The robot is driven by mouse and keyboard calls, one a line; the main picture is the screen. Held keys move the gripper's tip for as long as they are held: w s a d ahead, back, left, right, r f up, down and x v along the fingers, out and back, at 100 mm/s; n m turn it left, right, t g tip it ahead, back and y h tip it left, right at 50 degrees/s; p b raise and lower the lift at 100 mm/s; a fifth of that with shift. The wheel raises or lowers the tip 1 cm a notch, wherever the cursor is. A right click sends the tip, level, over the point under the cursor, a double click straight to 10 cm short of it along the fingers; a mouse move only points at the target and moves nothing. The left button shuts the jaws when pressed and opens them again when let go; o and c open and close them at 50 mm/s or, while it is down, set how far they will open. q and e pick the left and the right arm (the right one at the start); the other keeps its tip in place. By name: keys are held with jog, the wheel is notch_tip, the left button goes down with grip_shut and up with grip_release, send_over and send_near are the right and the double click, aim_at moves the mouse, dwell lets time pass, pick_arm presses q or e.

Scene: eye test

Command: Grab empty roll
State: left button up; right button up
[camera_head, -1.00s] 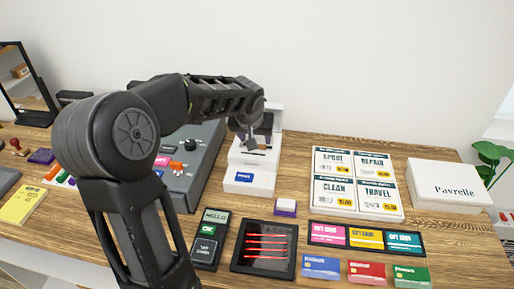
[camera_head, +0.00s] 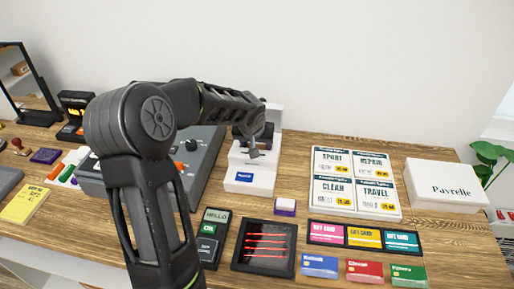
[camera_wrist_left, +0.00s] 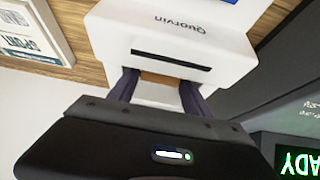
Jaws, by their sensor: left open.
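A white printer (camera_head: 250,187) stands in the middle of the table, with a taller white back part (camera_head: 275,117). My left gripper (camera_head: 254,154) is over its open top. In the left wrist view the printer (camera_wrist_left: 220,55) is labelled "Quorvin" and has a dark slot. There my left gripper (camera_wrist_left: 157,92) is open, with its two dark fingers reaching into the printer behind the slot. A small brown piece (camera_wrist_left: 158,79), which may be the empty roll, shows between the fingers. Most of it is hidden, and I cannot tell whether the fingers touch it. My right gripper is not in view.
A grey device (camera_head: 200,155) stands left of the printer. A price board (camera_head: 357,210) and a white "Pavrelle" box (camera_head: 447,184) are on the right. A black tray (camera_head: 265,248), a card reader (camera_head: 211,235) and several cards lie in front. Bare wood shows right of the printer.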

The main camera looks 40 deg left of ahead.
pick_arm(q)
jog(key=c, duration=1)
jog(key=shift+r, duration=0.15)
notch_tip(320, 180, up, 10)
jog(key=shift+f+b, duration=0.1)
jog(key=shift+b, duration=0.55)
